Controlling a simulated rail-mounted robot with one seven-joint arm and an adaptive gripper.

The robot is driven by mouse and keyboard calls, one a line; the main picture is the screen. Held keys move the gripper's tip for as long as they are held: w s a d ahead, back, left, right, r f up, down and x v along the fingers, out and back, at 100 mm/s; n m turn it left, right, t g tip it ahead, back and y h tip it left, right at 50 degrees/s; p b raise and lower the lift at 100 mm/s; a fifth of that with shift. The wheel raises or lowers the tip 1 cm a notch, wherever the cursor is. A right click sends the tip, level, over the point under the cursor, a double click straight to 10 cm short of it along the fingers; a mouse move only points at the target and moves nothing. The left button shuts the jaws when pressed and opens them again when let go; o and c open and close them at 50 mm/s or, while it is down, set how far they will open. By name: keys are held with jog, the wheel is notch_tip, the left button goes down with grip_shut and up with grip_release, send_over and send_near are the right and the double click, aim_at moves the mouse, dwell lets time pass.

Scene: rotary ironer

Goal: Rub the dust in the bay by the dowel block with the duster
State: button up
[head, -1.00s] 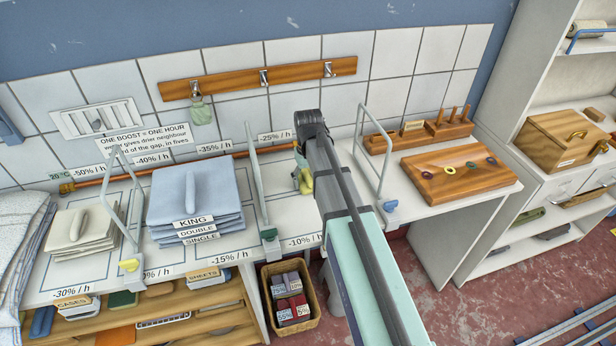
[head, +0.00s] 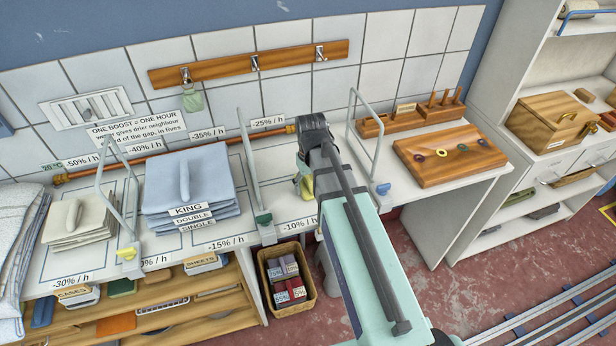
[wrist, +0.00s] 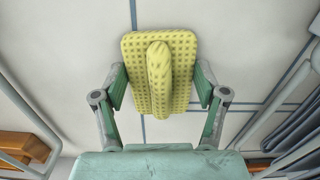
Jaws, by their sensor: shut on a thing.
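The duster is a yellow, dotted pad with a rounded grip (wrist: 158,75), filling the upper middle of the wrist view. My gripper (wrist: 159,88) is shut on it, one finger at each side. In the head view a bit of the duster (head: 304,187) shows beside my arm, over the counter bay with the -25% and -10% labels. Whether it touches the surface I cannot tell. The wooden dowel block (head: 437,114) with upright pegs stands right of this bay, beyond a wire hoop. I cannot make out dust; my arm hides part of the bay.
A green-footed divider (head: 255,175) bounds the bay on the left, and a blue-footed hoop (head: 376,150) on the right. Folded blue linen (head: 188,185) lies left. A wooden board with rings (head: 450,157) lies right. A basket (head: 288,275) stands below.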

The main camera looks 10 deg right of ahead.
jog(key=shift+s, duration=0.6)
notch_tip(320, 180, up, 3)
jog(key=shift+w+f+p, duration=0.1)
jog(key=shift+w+p, duration=0.05)
jog(key=shift+p, duration=0.65)
jog(key=shift+r+p, duration=2.05)
jog(key=shift+r, duration=0.65)
